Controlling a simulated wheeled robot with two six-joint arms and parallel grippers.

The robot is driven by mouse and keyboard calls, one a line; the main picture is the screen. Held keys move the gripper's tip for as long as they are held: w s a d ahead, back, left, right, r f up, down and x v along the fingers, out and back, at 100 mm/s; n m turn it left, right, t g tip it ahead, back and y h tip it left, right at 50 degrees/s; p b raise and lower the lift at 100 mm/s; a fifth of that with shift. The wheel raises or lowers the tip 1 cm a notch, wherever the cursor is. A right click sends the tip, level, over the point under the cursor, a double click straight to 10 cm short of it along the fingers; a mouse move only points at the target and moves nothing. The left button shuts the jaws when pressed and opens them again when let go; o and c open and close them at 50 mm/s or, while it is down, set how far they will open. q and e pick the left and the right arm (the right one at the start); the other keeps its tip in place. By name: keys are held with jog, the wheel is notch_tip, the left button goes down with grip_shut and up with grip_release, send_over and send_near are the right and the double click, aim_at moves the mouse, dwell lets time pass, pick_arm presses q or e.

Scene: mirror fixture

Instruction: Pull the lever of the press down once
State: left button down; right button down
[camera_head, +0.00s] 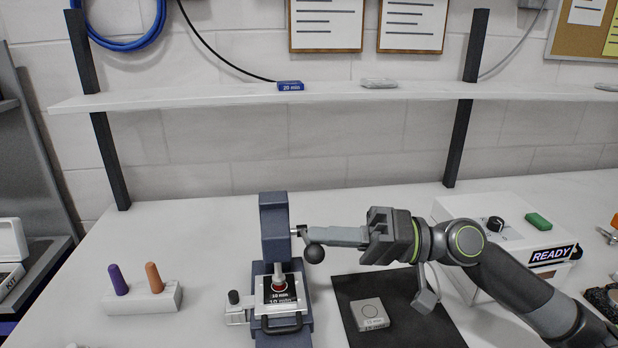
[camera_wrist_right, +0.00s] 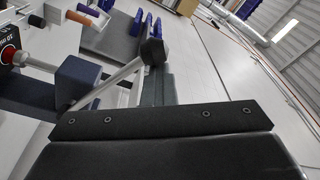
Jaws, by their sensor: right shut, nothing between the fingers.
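The press (camera_head: 275,215) is a dark blue-grey column on a base, standing on the white bench. Its lever ends in a black ball knob (camera_head: 315,253), low on the column's right side; the knob also shows in the wrist view (camera_wrist_right: 152,51), with the pale lever rod (camera_wrist_right: 110,83) running to the press. My right gripper (camera_head: 313,236) points left at the press, its fingers shut and empty. The fingers lie right beside the lever, just above the knob in the head view; I cannot tell whether they touch it. A block labelled 10 min (camera_head: 280,298) sits under the ram. My left gripper is out of view.
A black mat (camera_head: 400,325) with a small grey block (camera_head: 370,315) lies right of the press. A white box marked READY (camera_head: 500,240) stands behind my right arm. A white holder (camera_head: 145,300) with purple and orange pegs stands left. A shelf (camera_head: 330,94) crosses above.

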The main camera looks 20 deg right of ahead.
jog(key=shift+s+a+f, duration=0.15)
jog(key=shift+s+f, duration=0.15)
jog(key=shift+f, duration=0.1)
dwell(0.3)
